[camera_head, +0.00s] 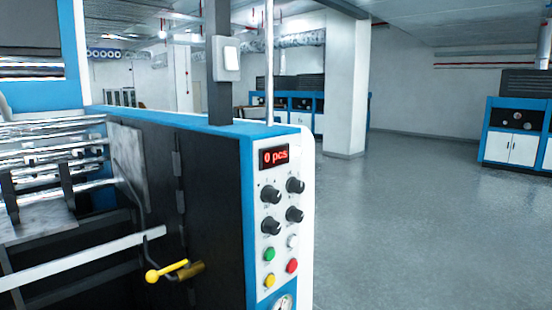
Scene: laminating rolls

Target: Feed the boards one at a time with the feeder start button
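The control panel (284,194) is on the white and blue end of the machine, at the middle of the camera_head view. Its red display (274,157) reads "0 pcs". Several black knobs are below the display. Under them are a green button (269,254), a white button (292,241), a yellow button (269,280) and a red button (292,265). I cannot read labels that tell which is the feeder start. Metal rollers (60,150) of the machine show at the left. I cannot make out any separate boards. My gripper is not in view.
A yellow-knobbed lever (165,271) sticks out from the machine's dark side. A dark post (221,65) with a white box rises above the panel. Open grey floor (420,230) lies to the right. A white pillar (346,85) and blue-white machines (515,130) stand farther back.

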